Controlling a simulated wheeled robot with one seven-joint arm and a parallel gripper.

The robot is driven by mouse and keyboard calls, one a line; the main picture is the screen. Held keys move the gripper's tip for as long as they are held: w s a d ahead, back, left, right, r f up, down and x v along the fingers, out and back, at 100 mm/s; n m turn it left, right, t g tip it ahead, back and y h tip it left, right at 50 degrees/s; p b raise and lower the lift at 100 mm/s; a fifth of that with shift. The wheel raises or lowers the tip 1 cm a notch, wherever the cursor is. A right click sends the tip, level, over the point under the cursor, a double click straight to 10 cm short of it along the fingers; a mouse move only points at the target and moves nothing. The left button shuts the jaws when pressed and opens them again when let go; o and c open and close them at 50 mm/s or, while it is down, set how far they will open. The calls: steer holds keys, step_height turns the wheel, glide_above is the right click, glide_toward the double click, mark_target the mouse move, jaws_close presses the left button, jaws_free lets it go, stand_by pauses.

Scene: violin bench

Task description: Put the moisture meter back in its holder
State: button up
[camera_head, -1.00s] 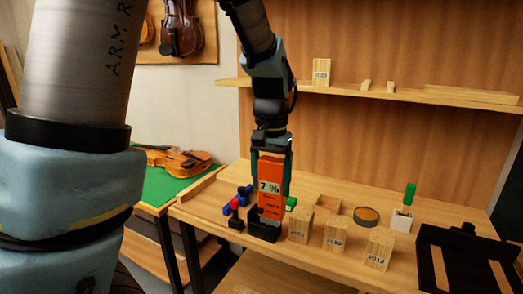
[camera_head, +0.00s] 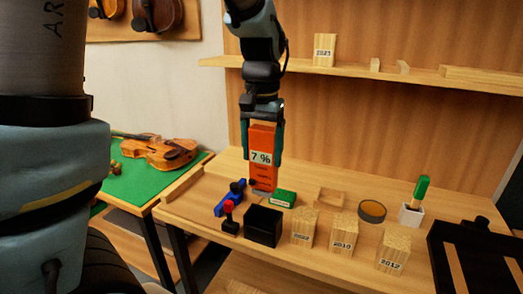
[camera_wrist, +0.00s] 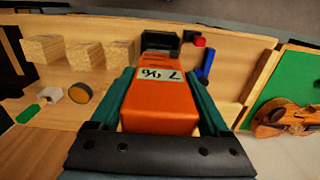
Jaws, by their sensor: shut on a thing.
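The moisture meter (camera_head: 262,172) is an orange box with a white "7 %" display. My gripper (camera_head: 264,140) is shut on it and holds it upright above the bench, behind the black holder. In the wrist view the meter (camera_wrist: 162,100) sits between the two green fingers of my gripper (camera_wrist: 165,95). The holder (camera_head: 263,226) is an open-topped black box near the bench's front edge, and it looks empty. In the wrist view the holder (camera_wrist: 160,40) shows beyond the meter's far end, partly hidden by it.
Wooden blocks marked with years (camera_head: 343,230) stand right of the holder. A blue tool (camera_head: 229,198) and a red-topped black item (camera_head: 230,216) are at its left. A round tin (camera_head: 372,211) and white cup (camera_head: 411,213) stand farther right.

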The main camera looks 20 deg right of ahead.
mark_target(262, 190)
steer(key=shift+r, duration=0.1)
steer(key=shift+f+b, duration=2.6)
steer(key=shift+f, duration=1.65)
steer(key=shift+f+b, duration=1.5)
steer(key=shift+f, duration=0.9)
steer(key=o, duration=1.5)
steer(key=shift+r, duration=0.1)
